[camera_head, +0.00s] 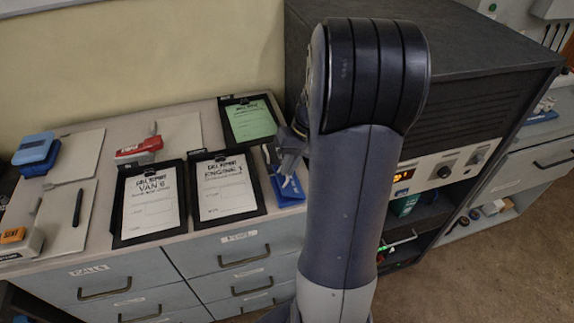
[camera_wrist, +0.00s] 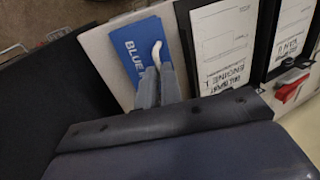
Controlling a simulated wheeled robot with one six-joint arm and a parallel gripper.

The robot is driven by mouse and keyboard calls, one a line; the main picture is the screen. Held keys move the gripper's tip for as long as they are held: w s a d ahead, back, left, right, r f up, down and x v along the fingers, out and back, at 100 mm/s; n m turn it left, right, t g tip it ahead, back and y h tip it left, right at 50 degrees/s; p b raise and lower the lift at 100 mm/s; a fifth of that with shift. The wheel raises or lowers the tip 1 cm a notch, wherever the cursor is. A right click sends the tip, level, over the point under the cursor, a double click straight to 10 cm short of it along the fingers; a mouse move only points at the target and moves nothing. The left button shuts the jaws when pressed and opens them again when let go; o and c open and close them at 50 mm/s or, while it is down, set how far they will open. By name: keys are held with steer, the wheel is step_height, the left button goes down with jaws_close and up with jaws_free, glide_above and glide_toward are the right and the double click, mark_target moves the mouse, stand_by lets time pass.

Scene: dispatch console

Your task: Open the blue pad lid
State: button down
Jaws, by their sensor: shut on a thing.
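A flat blue lid (camera_wrist: 148,32) with white letters reading "BLUE" shows in the wrist view. It also shows in the head view (camera_head: 289,193) at the counter's right end, beside the dark cabinet. A narrow white tab (camera_wrist: 156,50) lies at the blue lid's near right edge. My gripper (camera_wrist: 157,72) is shut on this tab, its two grey fingertips close together over it. The lid looks flat and closed. In the head view my gripper (camera_head: 287,168) is partly hidden behind my arm, and so is part of the lid.
Clipboards marked "ENGINE" (camera_head: 226,188) and "VAN" (camera_head: 150,203) lie left of the blue lid, with a green-sheeted clipboard (camera_head: 250,121) behind. A red-and-white block (camera_head: 138,152) and another blue object (camera_head: 37,152) are farther left. The dark cabinet (camera_head: 460,70) stands close on the right.

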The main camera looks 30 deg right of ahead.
stand_by(0.3)
steer(key=c, duration=1.6)
jaws_free()
steer(key=v, duration=1)
steer(key=shift+d+r+b, duration=0.15)
steer(key=shift+r+b, duration=0.15)
steer(key=shift+r, duration=0.05)
steer(key=shift+f, duration=0.1)
